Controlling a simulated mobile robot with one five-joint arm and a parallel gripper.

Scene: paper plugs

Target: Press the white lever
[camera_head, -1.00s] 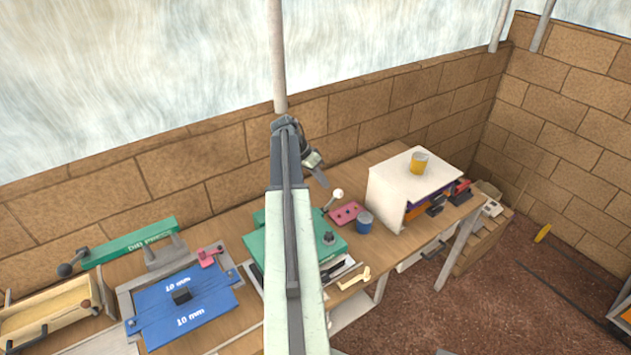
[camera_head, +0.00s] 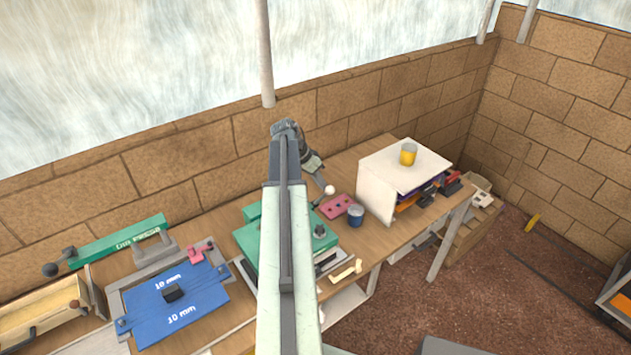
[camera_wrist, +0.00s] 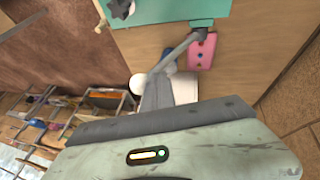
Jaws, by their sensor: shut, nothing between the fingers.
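The lever is a grey rod with a white ball knob (camera_head: 329,190), rising from the green machine (camera_head: 244,238) on the bench. In the wrist view the rod (camera_wrist: 178,52) slants down from the green machine (camera_wrist: 165,34), and the white knob (camera_wrist: 137,84) shows beside my fingers. My gripper (camera_head: 322,182) is shut and empty, with its tip just above and left of the knob in the head view. In the wrist view my gripper (camera_wrist: 158,88) overlaps the lever's knob end. I cannot tell whether they touch. My arm hides part of the machine.
A pink block with holes (camera_head: 336,206) and a blue cup (camera_head: 355,216) stand right of the lever. A white shelf box (camera_head: 376,190) carries a yellow cup (camera_head: 408,154). A blue plate (camera_head: 190,303) and a green press bar (camera_head: 120,242) lie left. The brick wall is close behind.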

